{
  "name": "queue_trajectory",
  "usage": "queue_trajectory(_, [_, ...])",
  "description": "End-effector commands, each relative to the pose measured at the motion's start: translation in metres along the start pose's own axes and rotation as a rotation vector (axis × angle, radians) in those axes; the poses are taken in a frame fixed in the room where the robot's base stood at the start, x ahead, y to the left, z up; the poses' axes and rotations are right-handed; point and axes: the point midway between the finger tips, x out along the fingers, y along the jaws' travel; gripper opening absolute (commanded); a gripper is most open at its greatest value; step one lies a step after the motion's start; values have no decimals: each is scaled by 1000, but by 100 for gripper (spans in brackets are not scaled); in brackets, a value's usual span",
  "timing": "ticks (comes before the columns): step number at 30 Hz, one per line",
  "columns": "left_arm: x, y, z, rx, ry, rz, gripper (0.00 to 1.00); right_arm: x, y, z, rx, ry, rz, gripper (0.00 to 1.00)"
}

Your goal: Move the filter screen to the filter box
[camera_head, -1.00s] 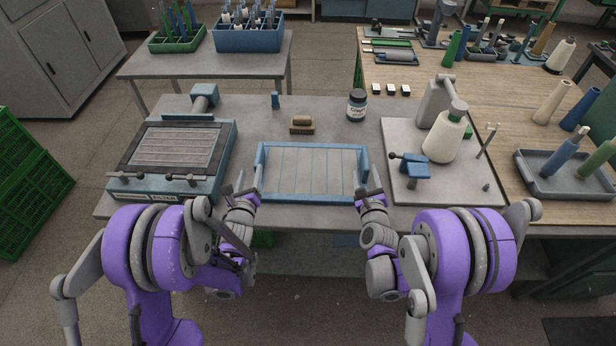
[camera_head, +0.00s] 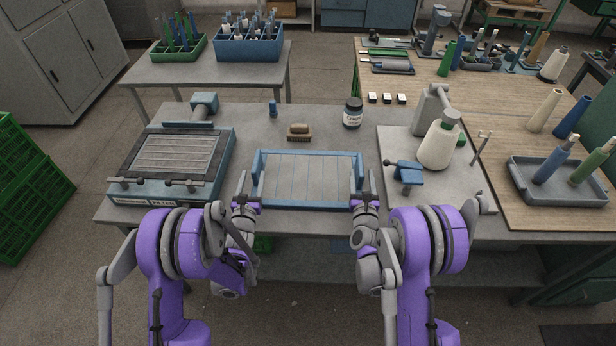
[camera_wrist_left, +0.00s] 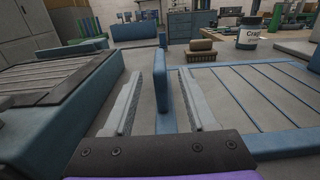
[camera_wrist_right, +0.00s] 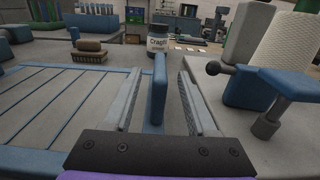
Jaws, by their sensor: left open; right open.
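The filter screen (camera_head: 305,205) is a blue rectangular frame with pale slats, lying flat on the grey table, with an upright blue handle at each side. The filter box (camera_head: 215,178) is the blue box to its left, with a dark-rimmed slatted panel on top and knobs along its front. My left gripper (camera_head: 245,198) is open at the screen's left side; in the left wrist view the left handle (camera_wrist_left: 161,80) stands between its fingers, with gaps. My right gripper (camera_head: 362,198) is open at the right side, with the right handle (camera_wrist_right: 159,88) between its fingers.
A brush (camera_head: 298,131), a small blue item (camera_head: 273,109) and a labelled jar (camera_head: 352,113) stand behind the screen. To the right is a plate (camera_head: 450,196) with a blue clamp (camera_head: 407,172) and a yarn cone (camera_head: 440,145). A narrow table strip separates screen and box.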

Motion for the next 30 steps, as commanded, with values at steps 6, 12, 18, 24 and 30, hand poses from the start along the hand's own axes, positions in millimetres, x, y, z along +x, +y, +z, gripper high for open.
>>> queue_trajectory(6, [41, 0, 0, 0, 0, 0, 57, 41, 0, 0, -1, 0, 0, 57])
queue_trajectory(12, [63, 0, 0, 0, 1, 0, 57, 63, 0, 0, -1, 1, 0, 57])
queue_trajectory(18, [70, 0, 0, 0, 1, 0, 57, 70, 0, 0, -1, 1, 1, 57])
queue_trajectory(24, [70, 0, 0, 0, 1, 0, 57, 70, 0, 0, -1, 1, 1, 57])
queue_trajectory(30, [70, 0, 0, 0, 0, 0, 25, 70, 0, 0, -1, 1, 1, 25])
